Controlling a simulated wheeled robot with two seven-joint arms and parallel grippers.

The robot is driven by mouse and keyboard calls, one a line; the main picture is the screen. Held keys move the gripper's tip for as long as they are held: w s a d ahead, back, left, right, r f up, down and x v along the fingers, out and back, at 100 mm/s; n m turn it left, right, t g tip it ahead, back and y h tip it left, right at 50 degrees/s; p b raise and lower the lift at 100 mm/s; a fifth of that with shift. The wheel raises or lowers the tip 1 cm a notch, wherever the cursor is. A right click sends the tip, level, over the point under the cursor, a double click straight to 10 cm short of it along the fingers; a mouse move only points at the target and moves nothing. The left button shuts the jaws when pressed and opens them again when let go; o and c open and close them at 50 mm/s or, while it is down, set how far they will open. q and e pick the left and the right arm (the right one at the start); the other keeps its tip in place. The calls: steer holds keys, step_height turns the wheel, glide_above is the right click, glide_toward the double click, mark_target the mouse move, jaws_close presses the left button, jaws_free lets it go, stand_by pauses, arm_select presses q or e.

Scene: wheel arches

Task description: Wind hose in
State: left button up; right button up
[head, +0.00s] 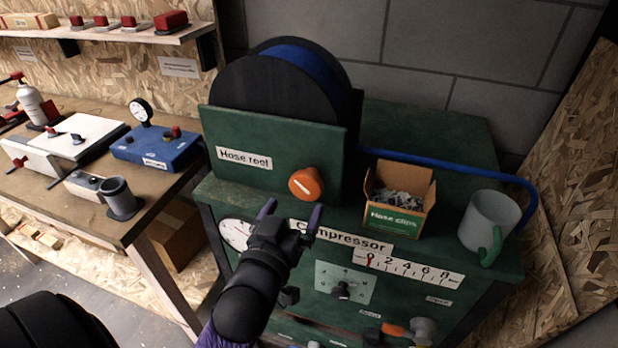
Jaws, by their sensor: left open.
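The hose reel (260,95) is a black drum with blue hose wound on it, set behind a green panel labelled "Hose reel" (244,159). An orange knob (306,184) with a white line sits at the panel's lower right. The blue hose (440,163) runs out to the right across the green compressor cabinet (440,125) and bends down behind the mug. My left gripper (292,217) is open and empty, just below and in front of the orange knob, apart from it. My right gripper is not in view.
An open box of hose clips (399,217) and a grey mug with a green handle (488,222) stand on the cabinet top. The cabinet front has a gauge (236,233), a scale (412,268) and a dial (342,290). A workbench (100,217) with devices stands left.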

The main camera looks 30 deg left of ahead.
mark_target(305, 188)
arm_select(q)
steer(key=x, duration=0.6)
steer(key=shift+w, duration=0.25)
steer(key=c, duration=1)
steer(key=shift+r+m+p, duration=0.15)
steer(key=shift+m+p, duration=0.4)
steer(key=shift+m, duration=0.35)
steer(key=shift+m+p, duration=0.75)
steer(key=shift+m, duration=0.45)
steer(key=m+p, duration=0.1)
steer(key=m, duration=0.3)
steer(key=shift+m+p, duration=0.4)
steer(key=shift+m, duration=0.3)
